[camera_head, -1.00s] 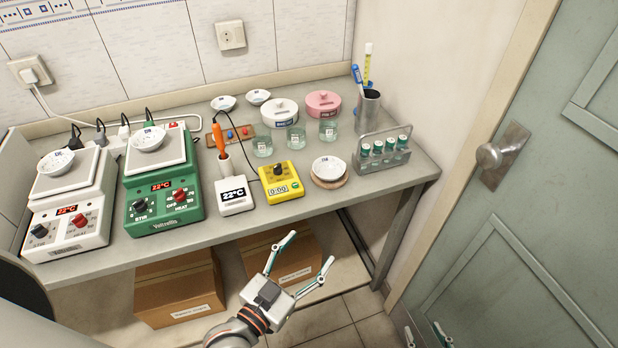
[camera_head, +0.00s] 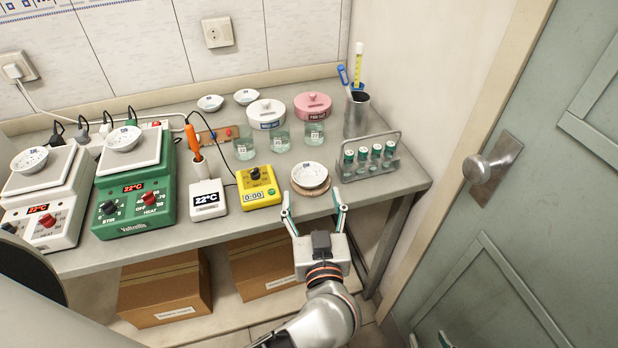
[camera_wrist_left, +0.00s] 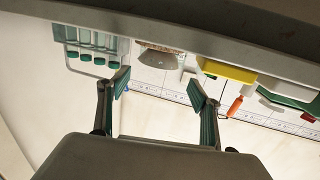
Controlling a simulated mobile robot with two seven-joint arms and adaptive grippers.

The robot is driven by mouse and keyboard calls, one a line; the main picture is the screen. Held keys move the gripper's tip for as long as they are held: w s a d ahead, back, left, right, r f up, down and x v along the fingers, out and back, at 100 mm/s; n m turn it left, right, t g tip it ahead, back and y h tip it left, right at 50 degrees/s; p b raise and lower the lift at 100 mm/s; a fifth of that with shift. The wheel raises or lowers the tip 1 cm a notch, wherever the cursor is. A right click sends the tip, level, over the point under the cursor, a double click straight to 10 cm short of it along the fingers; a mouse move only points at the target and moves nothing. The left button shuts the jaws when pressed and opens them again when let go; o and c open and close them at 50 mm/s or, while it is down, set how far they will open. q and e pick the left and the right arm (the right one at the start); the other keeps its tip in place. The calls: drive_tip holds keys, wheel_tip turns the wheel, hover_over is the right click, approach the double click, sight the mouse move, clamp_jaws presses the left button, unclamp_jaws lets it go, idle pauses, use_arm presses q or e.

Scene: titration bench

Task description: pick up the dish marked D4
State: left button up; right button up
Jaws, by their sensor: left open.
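Several small white dishes with blue marks are in the head view, with marks too small to read, so I cannot tell which is D4. One dish (camera_head: 309,175) sits on a round cork mat (camera_head: 326,190) near the table's front edge. Others are on the white hotplate (camera_head: 30,160), on the green hotplate (camera_head: 123,138), and at the back (camera_head: 210,102) (camera_head: 246,96). My left gripper (camera_head: 313,203) is open and empty, just in front of the mat. The left wrist view shows the near dish (camera_wrist_left: 158,58) beyond the spread fingers (camera_wrist_left: 160,95). My right gripper's tips (camera_head: 428,341) barely show at the bottom edge.
Glass beakers (camera_head: 280,139) and lidded white (camera_head: 266,114) and pink (camera_head: 313,106) pots stand behind. The table's front edge is close to my left gripper.

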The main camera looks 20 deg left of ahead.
sight(311, 186)
use_arm(q)
drive_tip(key=shift+f+b+x, duration=0.15)
drive_tip(key=shift+b+x, duration=0.05)
drive_tip(key=shift+x, duration=1.55)
drive_tip(key=shift+f+b+x, duration=0.15)
drive_tip(key=shift+x, duration=1.6)
drive_tip(key=shift+d, duration=0.15)
drive_tip(key=c, duration=0.8)
